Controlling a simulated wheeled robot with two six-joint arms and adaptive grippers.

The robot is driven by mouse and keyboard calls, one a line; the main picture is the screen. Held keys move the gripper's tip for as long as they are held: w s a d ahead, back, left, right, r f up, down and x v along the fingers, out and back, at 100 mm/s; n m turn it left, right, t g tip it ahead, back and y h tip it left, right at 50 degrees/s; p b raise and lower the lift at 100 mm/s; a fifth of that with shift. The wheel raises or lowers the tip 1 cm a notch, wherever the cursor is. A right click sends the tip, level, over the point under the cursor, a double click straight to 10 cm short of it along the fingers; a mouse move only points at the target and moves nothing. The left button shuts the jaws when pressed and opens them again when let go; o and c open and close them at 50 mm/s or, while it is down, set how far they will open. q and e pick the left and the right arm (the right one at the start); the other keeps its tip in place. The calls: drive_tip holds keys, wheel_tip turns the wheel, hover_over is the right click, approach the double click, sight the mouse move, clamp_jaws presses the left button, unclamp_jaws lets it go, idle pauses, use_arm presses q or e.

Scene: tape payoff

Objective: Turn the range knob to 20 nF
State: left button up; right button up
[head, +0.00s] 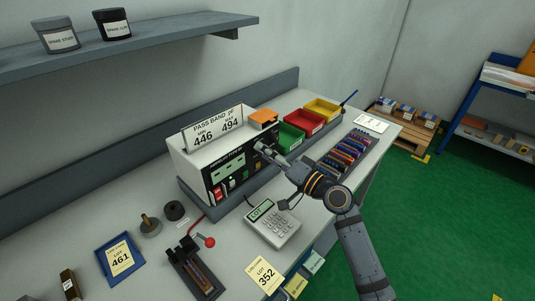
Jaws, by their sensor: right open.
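The capacitance meter (185,160) is a white box with a black front panel on the bench, with a "PASS BAND" sign (213,128) on top reading 446 and 494. My right gripper (262,149) is at the right part of the panel, its fingers apart and close to the face. The range knob cannot be made out; the gripper seems to cover that part of the panel. I cannot tell whether the fingers touch or straddle it. The knob's setting is not readable. My left gripper is not in view.
A keypad device (273,225) stands in front of the meter. A fixture with a red-ball lever (208,241) and a blue lot tray (119,258) are at left. Green (291,138), red (304,122) and yellow (322,110) bins stand behind my right arm. A shelf (150,45) overhangs the upper left.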

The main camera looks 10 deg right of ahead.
drive_tip(key=v, duration=0.7)
drive_tip(key=shift+s, duration=0.25)
drive_tip(key=shift+d, duration=0.15)
